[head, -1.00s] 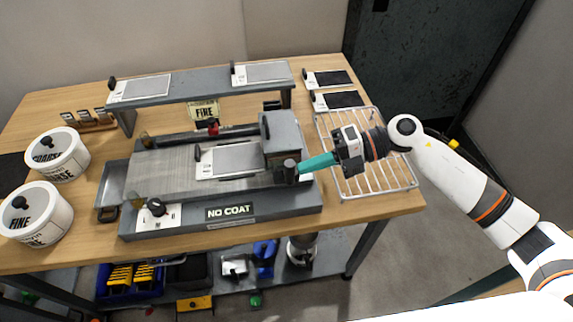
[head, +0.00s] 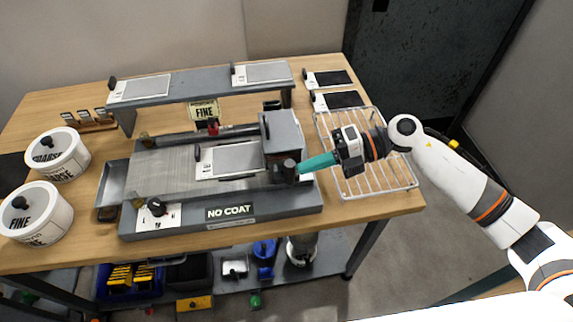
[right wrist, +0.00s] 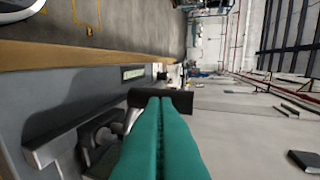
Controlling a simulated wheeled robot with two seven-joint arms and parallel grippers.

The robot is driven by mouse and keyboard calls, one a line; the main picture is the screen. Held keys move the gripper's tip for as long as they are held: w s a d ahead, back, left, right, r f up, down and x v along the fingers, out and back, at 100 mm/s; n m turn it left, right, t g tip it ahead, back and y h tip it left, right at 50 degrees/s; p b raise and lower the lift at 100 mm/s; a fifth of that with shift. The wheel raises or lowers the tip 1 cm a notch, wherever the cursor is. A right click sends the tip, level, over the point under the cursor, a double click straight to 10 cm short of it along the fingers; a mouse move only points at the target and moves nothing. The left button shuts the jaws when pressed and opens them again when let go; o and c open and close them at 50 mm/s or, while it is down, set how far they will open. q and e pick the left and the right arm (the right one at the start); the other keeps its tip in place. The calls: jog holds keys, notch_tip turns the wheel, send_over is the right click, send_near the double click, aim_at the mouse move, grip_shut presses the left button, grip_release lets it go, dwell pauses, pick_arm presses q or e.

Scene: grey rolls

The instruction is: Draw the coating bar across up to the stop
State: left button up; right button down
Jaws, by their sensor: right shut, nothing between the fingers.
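The coater bed (head: 165,172) is a grey metal plate on a dark base marked "NO COAT". The coating bar carriage (head: 283,133), a grey block, stands across the bed's right end, with a dark round knob (head: 289,171) at its near end. A white-and-grey panel (head: 236,160) lies on the bed just left of the carriage. The right wrist view shows the shut fingers (right wrist: 160,100) against a dark bar-like part (right wrist: 178,101). My left gripper is out of view.
A raised shelf (head: 200,87) with two panels stands behind the coater. A wire rack (head: 400,181) is right of it, under my right wrist. Two white tubs (head: 57,155) labelled COARSE and FINE stand at left. The bed left of the panel is clear.

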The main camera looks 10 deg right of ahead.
jog(key=shift+a, duration=0.6)
jog(key=a+p, duration=0.4)
jog(key=a, duration=0.7)
jog(key=shift+s+a, duration=0.25)
dwell(2.7)
jog(key=shift+d, duration=0.15)
jog(key=d, duration=0.3)
jog(key=shift+w+d, duration=0.1)
jog(key=shift+d, duration=0.25)
dwell(0.4)
